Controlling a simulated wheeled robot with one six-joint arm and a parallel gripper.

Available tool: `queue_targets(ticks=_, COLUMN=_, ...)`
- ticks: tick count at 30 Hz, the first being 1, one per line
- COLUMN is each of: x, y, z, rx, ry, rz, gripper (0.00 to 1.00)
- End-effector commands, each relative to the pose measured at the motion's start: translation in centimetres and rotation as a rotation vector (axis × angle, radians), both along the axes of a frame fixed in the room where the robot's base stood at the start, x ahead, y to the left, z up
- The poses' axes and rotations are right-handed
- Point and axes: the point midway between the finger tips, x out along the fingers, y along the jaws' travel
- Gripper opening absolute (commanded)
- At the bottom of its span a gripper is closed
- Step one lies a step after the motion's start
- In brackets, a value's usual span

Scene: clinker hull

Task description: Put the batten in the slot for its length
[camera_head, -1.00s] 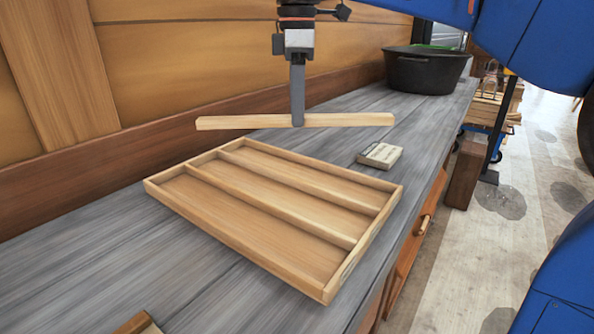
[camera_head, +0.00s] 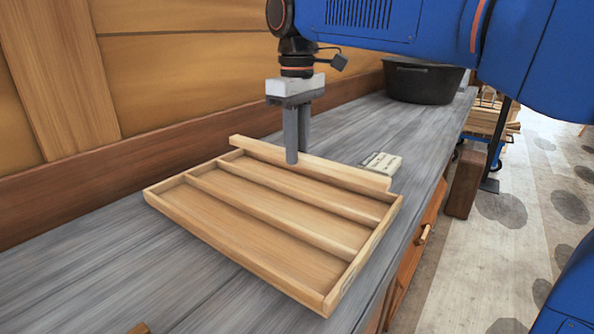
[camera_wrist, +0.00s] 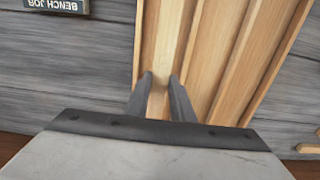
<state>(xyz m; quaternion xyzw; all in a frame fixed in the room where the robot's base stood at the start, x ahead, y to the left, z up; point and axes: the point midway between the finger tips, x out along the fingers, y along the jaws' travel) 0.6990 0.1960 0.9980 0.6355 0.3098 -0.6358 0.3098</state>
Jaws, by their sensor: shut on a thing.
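My gripper (camera_head: 292,160) is shut on the batten (camera_head: 345,174), a long pale wooden strip, near its middle. The tray (camera_head: 363,256) is a shallow wooden box on the bench, split by lengthwise dividers into three slots. The batten lies roughly parallel to the dividers, along the tray's far side, and covers much of the far wall. I cannot tell whether it touches the tray. In the wrist view the batten (camera_wrist: 170,30) runs between the fingers (camera_wrist: 160,82), with the tray (camera_wrist: 288,50) mostly to its right.
A small labelled block (camera_head: 382,162) lies on the grey bench (camera_head: 90,265) beyond the tray; its "BENCH JOB" face (camera_wrist: 57,5) shows in the wrist view. A black pot (camera_head: 423,83) stands farther back. A wooden wall rises behind. A wood piece (camera_head: 140,328) shows at the bottom edge.

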Motion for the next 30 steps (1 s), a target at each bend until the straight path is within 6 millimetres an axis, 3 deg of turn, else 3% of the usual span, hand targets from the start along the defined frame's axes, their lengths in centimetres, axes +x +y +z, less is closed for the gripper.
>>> queue_targets(ticks=7, x=0.0, y=0.0, z=-1.6, rx=0.0, ry=0.0, rz=0.001, gripper=0.0)
queue_targets(ticks=15, x=0.0, y=0.0, z=-4.9, rx=0.0, ry=0.0, rz=0.001, gripper=0.0)
queue_targets(ticks=26, x=0.0, y=0.0, z=-5.2, rx=0.0, ry=0.0, rz=0.001, gripper=0.0)
queue_targets(ticks=27, x=0.0, y=0.0, z=-5.3, rx=0.0, ry=0.0, rz=0.001, gripper=0.24)
queue_targets(ticks=29, x=0.0, y=0.0, z=-5.2, rx=0.0, ry=0.0, rz=0.001, gripper=0.38)
queue_targets(ticks=30, x=0.0, y=0.0, z=-5.2, rx=0.0, ry=0.0, rz=0.001, gripper=0.4)
